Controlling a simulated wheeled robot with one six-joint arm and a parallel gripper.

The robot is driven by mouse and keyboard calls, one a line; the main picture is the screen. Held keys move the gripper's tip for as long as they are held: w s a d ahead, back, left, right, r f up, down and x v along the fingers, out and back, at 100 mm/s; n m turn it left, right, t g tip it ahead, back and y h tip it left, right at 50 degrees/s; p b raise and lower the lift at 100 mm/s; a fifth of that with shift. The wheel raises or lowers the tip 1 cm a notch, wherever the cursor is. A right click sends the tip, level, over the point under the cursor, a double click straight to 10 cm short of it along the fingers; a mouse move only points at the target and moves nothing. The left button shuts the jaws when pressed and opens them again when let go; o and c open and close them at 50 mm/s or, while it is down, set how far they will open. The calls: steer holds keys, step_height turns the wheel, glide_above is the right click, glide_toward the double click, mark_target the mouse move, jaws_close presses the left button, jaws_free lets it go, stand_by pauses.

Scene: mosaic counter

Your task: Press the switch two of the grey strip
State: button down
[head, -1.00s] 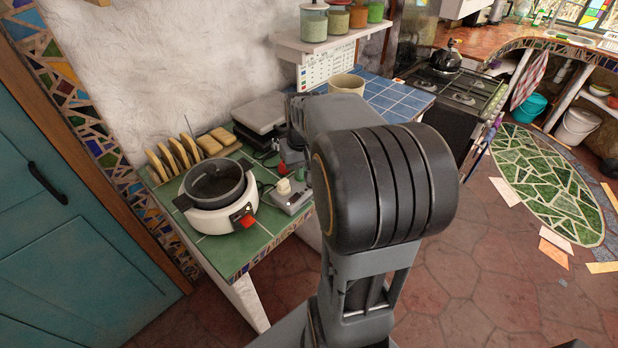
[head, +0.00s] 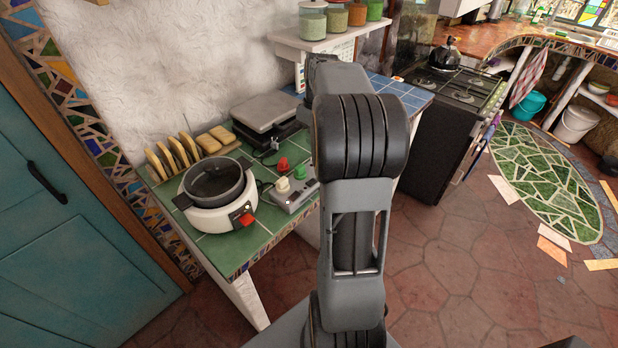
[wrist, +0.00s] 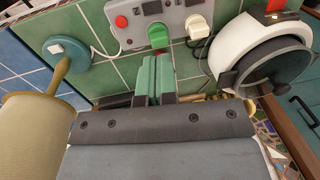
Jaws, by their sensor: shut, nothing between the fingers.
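The grey strip (head: 293,198) lies on the green-tiled counter, right of the white cooker. It carries a white piece (head: 283,185), a green piece (head: 301,172) and a red piece (head: 283,163). In the wrist view the strip (wrist: 176,22) is at the top, with red (wrist: 121,21), green (wrist: 158,38) and white (wrist: 197,27) pieces on it. Which one is switch two, I cannot tell. My gripper (wrist: 156,58) is shut and empty, its green fingertips just below the green piece in the picture. Contact cannot be judged. In the head view my arm hides the gripper.
The white cooker (head: 221,219) with a dark pot stands close beside the strip. A toast rack (head: 180,155) and a grey-topped appliance (head: 264,110) are behind.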

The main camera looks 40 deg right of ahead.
mark_target(309, 183)
steer(key=shift+f, duration=0.1)
steer(key=f, duration=0.4)
steer(key=a+f+p, duration=0.1)
steer(key=f, duration=0.8)
steer(key=shift+s+a+f, duration=0.15)
steer(key=shift+a+f, duration=0.2)
